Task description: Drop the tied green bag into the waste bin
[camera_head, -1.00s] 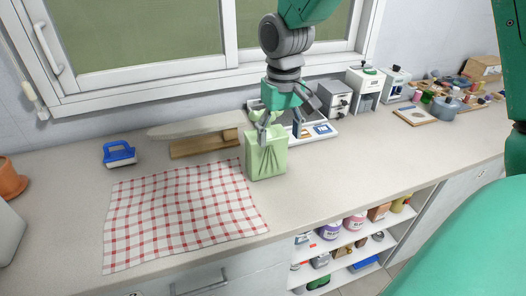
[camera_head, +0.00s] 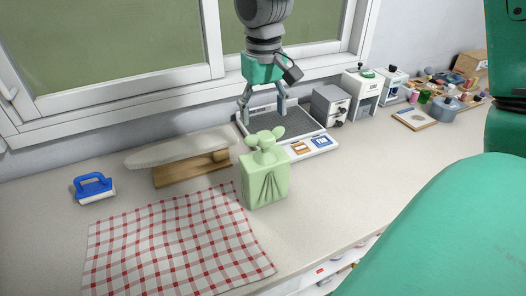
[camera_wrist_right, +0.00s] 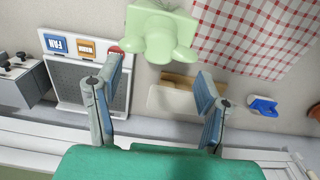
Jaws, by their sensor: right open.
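The tied green bag (camera_head: 264,185) stands upright on the counter, its knotted top with two lobes pointing up. It also shows in the wrist view (camera_wrist_right: 160,32), at the top middle, just beyond my fingertips. My right gripper (camera_head: 265,103) is open and empty, behind and above the bag. In the wrist view the two fingers of my right gripper (camera_wrist_right: 160,70) are spread wide, with the bag's lobes near the gap between them. I see no waste bin in these views. My left gripper is not in view.
A checked cloth (camera_head: 175,245) lies left of the bag. An ironing board shape (camera_head: 180,148) on a wooden base, a blue brush (camera_head: 93,187), and a grey-topped panel device (camera_head: 290,122) stand behind. Grey and white machines (camera_head: 362,95) line the back.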

